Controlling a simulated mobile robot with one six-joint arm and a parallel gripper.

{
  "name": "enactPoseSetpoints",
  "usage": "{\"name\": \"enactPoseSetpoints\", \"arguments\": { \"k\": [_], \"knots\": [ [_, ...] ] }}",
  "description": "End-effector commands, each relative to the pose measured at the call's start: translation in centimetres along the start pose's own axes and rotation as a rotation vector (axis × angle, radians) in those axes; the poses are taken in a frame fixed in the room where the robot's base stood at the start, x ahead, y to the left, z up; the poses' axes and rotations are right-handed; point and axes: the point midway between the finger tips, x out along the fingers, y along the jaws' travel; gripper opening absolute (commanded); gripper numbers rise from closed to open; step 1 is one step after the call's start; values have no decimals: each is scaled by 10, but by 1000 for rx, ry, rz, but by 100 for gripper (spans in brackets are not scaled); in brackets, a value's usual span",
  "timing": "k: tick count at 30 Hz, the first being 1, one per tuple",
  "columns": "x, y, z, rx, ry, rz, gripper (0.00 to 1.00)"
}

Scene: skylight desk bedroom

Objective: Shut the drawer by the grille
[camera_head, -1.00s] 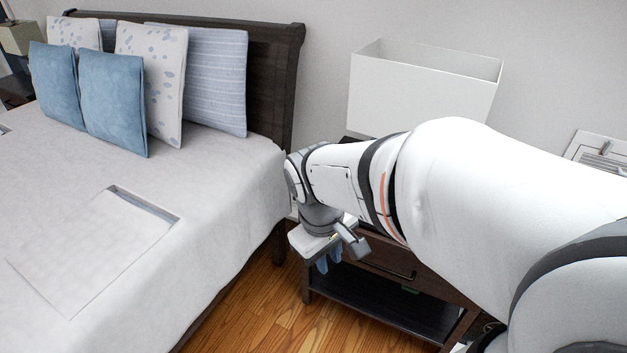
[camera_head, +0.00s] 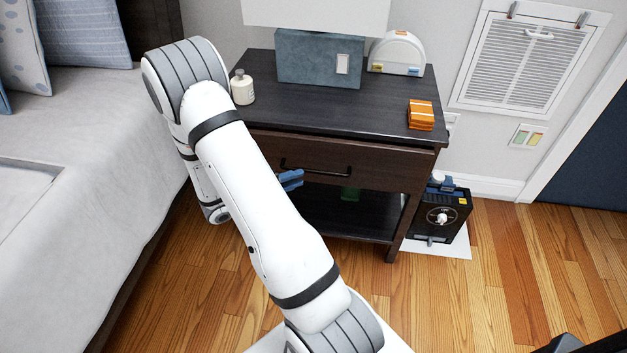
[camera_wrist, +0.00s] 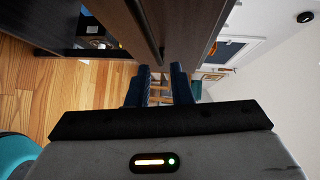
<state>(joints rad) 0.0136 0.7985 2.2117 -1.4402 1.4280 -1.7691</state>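The dark wooden nightstand stands beside the wall grille (camera_head: 518,62). Its drawer has a brown front (camera_head: 385,165) and a black bar handle (camera_head: 325,172). From this angle I cannot tell how far the drawer stands out. My gripper's blue fingers (camera_head: 290,180) are near the left end of the handle, partly hidden by my arm. In the wrist view, my gripper (camera_wrist: 163,88) has its fingers apart, with nothing seen held between them. The drawer front (camera_wrist: 190,30) and handle (camera_wrist: 152,35) lie just beyond the fingertips; contact is unclear.
On the nightstand top (camera_head: 310,112) are a white bottle (camera_head: 243,88), a grey-blue lamp base (camera_head: 305,60), a white rounded device (camera_head: 397,53) and an orange stack (camera_head: 420,115). A black box (camera_head: 440,212) stands right of it. The bed (camera_head: 90,150) is close at left; wood floor lies right.

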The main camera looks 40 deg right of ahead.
Motion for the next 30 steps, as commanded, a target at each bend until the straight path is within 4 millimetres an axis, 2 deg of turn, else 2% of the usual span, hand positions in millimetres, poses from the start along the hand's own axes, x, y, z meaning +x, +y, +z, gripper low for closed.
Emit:
{"name": "enactPoseSetpoints", "arguments": {
  "k": [1,5,18,22,30],
  "knots": [
    [2,9,3,-38,-15,-12,20],
    [10,13,7,-80,-30,-25,20],
    [72,11,9,-79,-30,-24,20],
    [79,10,9,-79,-32,-24,20],
    [80,10,10,-79,-33,-24,20]
  ]
}}
